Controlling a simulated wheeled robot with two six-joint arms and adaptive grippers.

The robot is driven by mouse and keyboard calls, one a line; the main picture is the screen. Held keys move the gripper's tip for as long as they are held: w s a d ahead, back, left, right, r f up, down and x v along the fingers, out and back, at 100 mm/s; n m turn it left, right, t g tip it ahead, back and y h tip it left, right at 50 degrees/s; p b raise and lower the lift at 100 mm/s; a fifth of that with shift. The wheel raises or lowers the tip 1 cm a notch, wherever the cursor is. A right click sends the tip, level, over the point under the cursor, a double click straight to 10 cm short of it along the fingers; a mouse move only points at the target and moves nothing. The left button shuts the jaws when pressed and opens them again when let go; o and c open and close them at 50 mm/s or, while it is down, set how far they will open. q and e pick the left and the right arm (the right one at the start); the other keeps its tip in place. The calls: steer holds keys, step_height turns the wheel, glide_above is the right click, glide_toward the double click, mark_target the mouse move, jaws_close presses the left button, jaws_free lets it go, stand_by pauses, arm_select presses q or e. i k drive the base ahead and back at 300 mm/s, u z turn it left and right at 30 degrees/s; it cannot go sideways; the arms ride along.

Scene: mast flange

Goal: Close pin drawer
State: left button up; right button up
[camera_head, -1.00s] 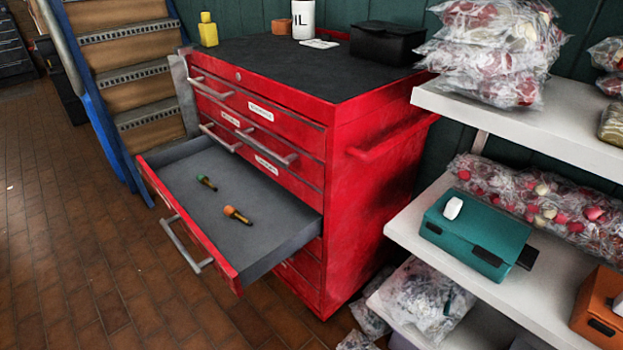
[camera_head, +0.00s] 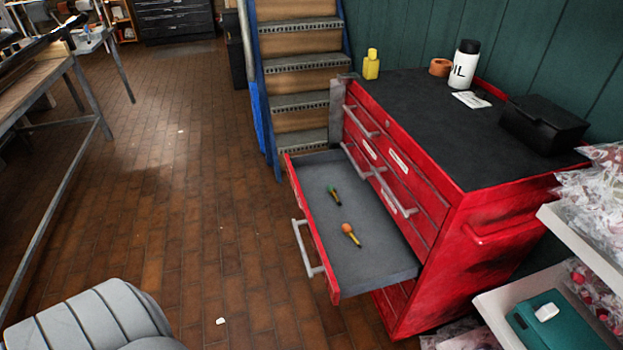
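The open drawer (camera_head: 378,252) sticks out to the left from the red tool cabinet (camera_head: 452,262). It has a grey floor, a red front and a silver handle (camera_head: 303,250) on its outer face. The drawers above are flush with the cabinet. Neither of my grippers shows in the view.
A black box (camera_head: 543,125), a white bottle (camera_head: 464,64) and a yellow bottle (camera_head: 371,65) stand on the cabinet top. Stairs (camera_head: 299,65) rise behind the drawer. White shelves (camera_head: 493,308) stand at the right, a bench (camera_head: 45,84) at the left. The brown tiled floor (camera_head: 170,170) between is largely clear.

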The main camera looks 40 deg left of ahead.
mark_target(385, 258)
steer(key=u, duration=1.75)
steer(key=k, duration=1.1)
steer(key=z, duration=0.75)
steer(key=i, duration=1.55)
steer(key=u, duration=0.3)
